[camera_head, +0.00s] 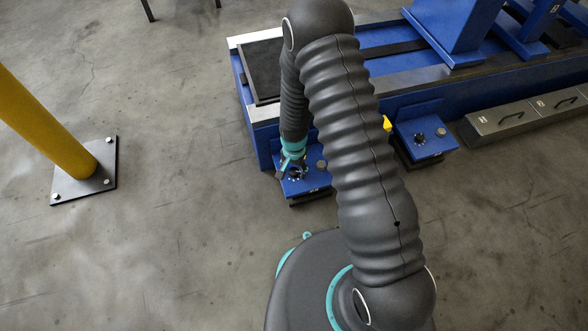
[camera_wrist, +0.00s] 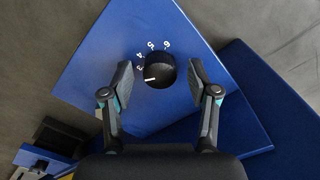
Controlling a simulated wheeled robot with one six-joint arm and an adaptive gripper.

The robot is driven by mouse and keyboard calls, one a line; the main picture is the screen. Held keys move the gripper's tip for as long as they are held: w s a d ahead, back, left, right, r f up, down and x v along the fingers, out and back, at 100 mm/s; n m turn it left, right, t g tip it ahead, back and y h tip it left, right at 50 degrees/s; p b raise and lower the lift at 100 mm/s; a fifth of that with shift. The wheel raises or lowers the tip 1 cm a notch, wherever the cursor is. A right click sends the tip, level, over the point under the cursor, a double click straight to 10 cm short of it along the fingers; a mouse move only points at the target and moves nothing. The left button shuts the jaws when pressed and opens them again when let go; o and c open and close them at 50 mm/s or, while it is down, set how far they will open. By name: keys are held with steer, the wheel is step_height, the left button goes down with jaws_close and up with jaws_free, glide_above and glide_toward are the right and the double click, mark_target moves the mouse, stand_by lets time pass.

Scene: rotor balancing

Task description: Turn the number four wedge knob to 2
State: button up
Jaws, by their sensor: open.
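A round black wedge knob (camera_wrist: 161,71) with a white pointer line sits on a blue plate (camera_wrist: 105,62) in the wrist view. White numerals 3, 4, 5 and 6 show around its left and upper side. The pointer line faces left, just below the 3; any lower numerals are hidden or out of sight. My gripper (camera_wrist: 161,78) is open, with one finger on each side of the knob and visible gaps to it. In the head view my gripper (camera_head: 291,164) is over the left blue plate (camera_head: 318,181) at the machine's near side, partly hiding the knob.
A second blue plate with a dark knob (camera_head: 420,139) stands to the right. The blue machine bed (camera_head: 262,130) lies behind. Grey boxes with handles (camera_head: 520,116) stand at the right. A yellow post (camera_head: 45,125) rises at the left. The floor between is clear.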

jaws_close()
steer(key=shift+n, duration=0.3)
steer(key=n+b, duration=0.1)
steer(key=n, duration=0.1)
steer(key=shift+f+n, duration=0.1)
steer(key=shift+n, duration=0.2)
steer(key=shift+n+b, duration=0.9)
steer(key=shift+n, duration=1.3)
jaws_free()
